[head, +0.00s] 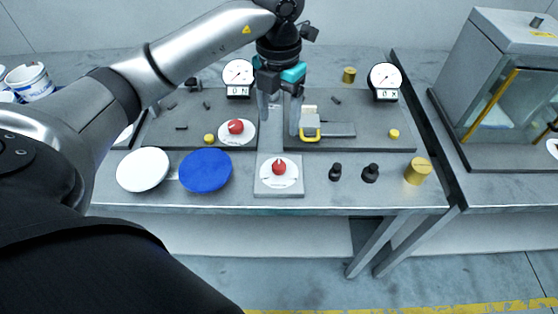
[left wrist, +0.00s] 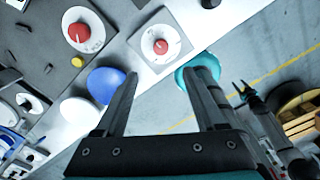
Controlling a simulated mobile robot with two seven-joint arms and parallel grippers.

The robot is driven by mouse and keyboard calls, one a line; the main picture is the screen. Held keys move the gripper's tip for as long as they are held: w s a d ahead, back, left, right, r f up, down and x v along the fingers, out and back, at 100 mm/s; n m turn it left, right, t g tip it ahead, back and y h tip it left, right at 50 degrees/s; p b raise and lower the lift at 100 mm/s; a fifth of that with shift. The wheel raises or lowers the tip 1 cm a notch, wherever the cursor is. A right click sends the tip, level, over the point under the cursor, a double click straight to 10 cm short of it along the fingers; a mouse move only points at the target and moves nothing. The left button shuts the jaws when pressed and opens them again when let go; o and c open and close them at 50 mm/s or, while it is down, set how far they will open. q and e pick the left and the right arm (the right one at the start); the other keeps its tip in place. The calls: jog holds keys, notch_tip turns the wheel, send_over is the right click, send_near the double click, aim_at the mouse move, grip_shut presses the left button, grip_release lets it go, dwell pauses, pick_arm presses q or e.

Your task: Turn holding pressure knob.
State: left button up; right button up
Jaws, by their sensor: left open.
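A red knob (head: 278,167) sits on a round white dial on a square grey plate at the bench's front. It shows in the left wrist view (left wrist: 161,47) beyond my fingertips. A second red knob (head: 236,127) on a white dial is on the dark left panel, also in the left wrist view (left wrist: 78,32). The dial lettering is too small to read. My left gripper (head: 279,118) is open and empty, fingers pointing down, above and behind the front knob, apart from it. What looks like my right gripper (left wrist: 243,92) is small at the right of the wrist view.
Two gauges (head: 238,74) (head: 385,77) stand at the back. A white disc (head: 143,169) and blue disc (head: 206,171) lie left of the front knob; black knobs (head: 370,173) and a brass cylinder (head: 418,171) stand right.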

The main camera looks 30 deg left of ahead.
aim_at(279, 165)
pick_arm(q)
notch_tip(279, 165, down, 15)
jog(key=shift+d+r, duration=0.1)
jog(key=shift+r, duration=0.05)
dwell(0.4)
grip_shut()
dwell(0.4)
